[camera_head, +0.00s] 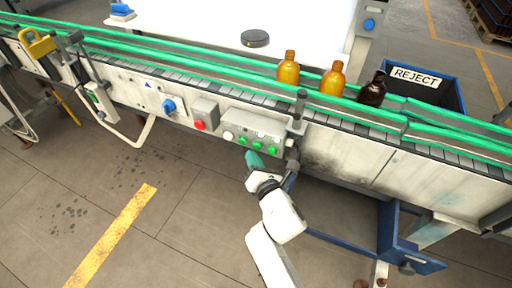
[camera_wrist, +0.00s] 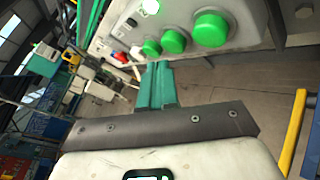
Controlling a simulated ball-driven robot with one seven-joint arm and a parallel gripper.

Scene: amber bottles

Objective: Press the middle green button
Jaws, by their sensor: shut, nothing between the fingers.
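A grey button panel (camera_head: 250,122) on the conveyor's front carries a row of three green buttons. The middle green button (camera_head: 257,145) sits between two others; it also shows in the wrist view (camera_wrist: 173,40), domed and unobscured. The left green button (camera_head: 242,141) and right green button (camera_head: 272,149) flank it. My gripper (camera_head: 251,155) has green fingers, shut and empty, just below the row in the picture. In the wrist view the fingertips (camera_wrist: 157,66) appear below the left and middle green buttons, with no clear contact.
A red button box (camera_head: 204,114) and a blue knob (camera_head: 168,106) are left of the panel. A grey post (camera_head: 298,115) stands close at its right. Two amber bottles (camera_head: 288,68) and a dark bottle (camera_head: 373,90) stand on the conveyor. Floor in front is clear.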

